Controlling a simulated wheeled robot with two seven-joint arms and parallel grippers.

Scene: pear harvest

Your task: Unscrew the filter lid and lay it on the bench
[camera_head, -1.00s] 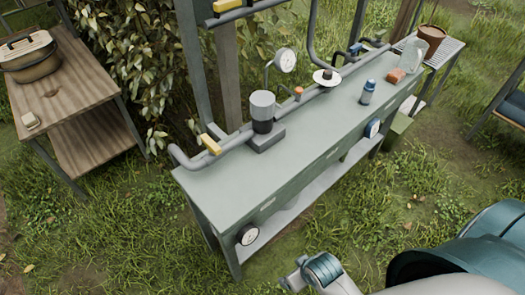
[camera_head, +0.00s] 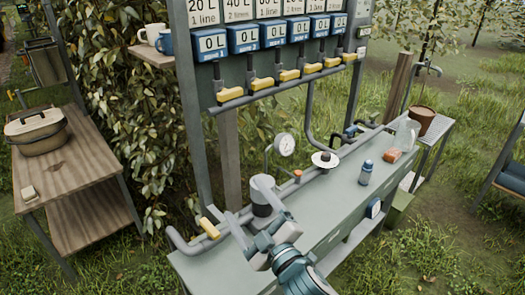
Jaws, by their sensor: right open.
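The filter stands on the pipe at the near left part of the green-grey bench (camera_head: 345,200). Its grey lid (camera_head: 262,184) sits upright on the dark filter body (camera_head: 261,209). My right gripper (camera_head: 250,208) is open in front of the filter, with its two fingers spread and pointing toward it. One finger is left of the filter and the other overlaps its right side. I cannot tell whether either finger touches it. The filter's base is hidden behind the gripper. My left gripper is not in view.
A blue bottle (camera_head: 366,172), orange block (camera_head: 392,156) and clear jug (camera_head: 407,133) stand farther right. The bench middle is clear.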

